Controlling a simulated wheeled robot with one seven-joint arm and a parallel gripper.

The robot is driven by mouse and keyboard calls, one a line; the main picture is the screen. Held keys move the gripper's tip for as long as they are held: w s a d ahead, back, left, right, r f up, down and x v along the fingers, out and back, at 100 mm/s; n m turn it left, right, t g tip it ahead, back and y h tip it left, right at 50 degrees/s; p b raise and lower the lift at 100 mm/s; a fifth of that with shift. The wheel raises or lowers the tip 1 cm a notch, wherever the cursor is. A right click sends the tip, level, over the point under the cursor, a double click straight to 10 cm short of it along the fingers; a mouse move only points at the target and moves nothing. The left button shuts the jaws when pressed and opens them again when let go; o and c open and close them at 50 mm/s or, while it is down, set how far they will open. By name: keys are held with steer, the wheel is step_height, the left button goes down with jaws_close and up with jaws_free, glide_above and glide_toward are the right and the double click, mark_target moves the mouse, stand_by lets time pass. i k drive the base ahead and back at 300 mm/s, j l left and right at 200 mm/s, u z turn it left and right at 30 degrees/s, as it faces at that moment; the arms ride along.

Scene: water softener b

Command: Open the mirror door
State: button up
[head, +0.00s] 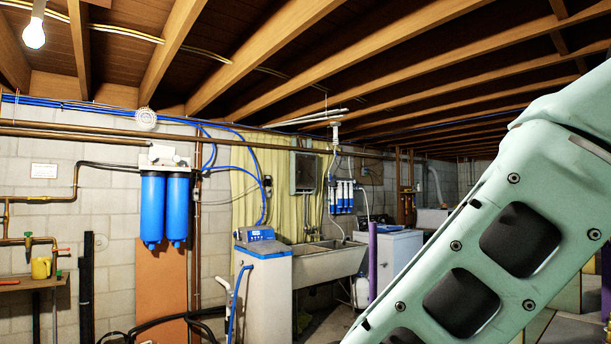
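A small grey wall cabinet with a framed, glass-like front (304,172) hangs above the sink, in front of the yellow curtain. It looks like the mirror door and appears shut, but it is too small to be sure. A handle cannot be made out. My gripper is not in view. A pale green link of my arm fills the right side of the head view, apart from the cabinet in the picture.
The utility sink (330,262) is below the cabinet, with the water softener (263,290) to its left and a white appliance (398,247) to its right. Blue filters (165,208) hang left.

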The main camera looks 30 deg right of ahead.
mark_target(304, 164)
steer(key=i+j+u, duration=0.2)
steer(key=i+j, duration=0.25)
steer(key=i, duration=0.2)
steer(key=i+j, duration=0.1)
steer(key=i, duration=0.55)
steer(key=i+j, duration=0.1)
steer(key=i, duration=0.5)
steer(key=i+j, duration=0.1)
steer(key=i, duration=0.55)
steer(key=i+z, duration=0.2)
steer(key=i, duration=0.35)
steer(key=i+z, duration=0.25)
steer(key=i, duration=0.25)
steer(key=i+j+z, duration=0.2)
steer(key=i, duration=0.35)
steer(key=i+l+z, duration=0.15)
steer(key=z, duration=0.25)
steer(key=i+z, duration=0.6)
steer(key=z, duration=0.2)
steer(key=i+j+z, duration=0.1)
steer(key=i+z, duration=0.15)
steer(key=z, duration=0.15)
steer(key=i+z, duration=0.35)
steer(key=i, duration=0.95)
steer(key=i+u, duration=0.15)
steer(key=i, duration=0.3)
steer(key=i+l+u, duration=0.2)
steer(key=i, duration=0.3)
steer(key=i+u, duration=0.15)
steer(key=i, duration=0.3)
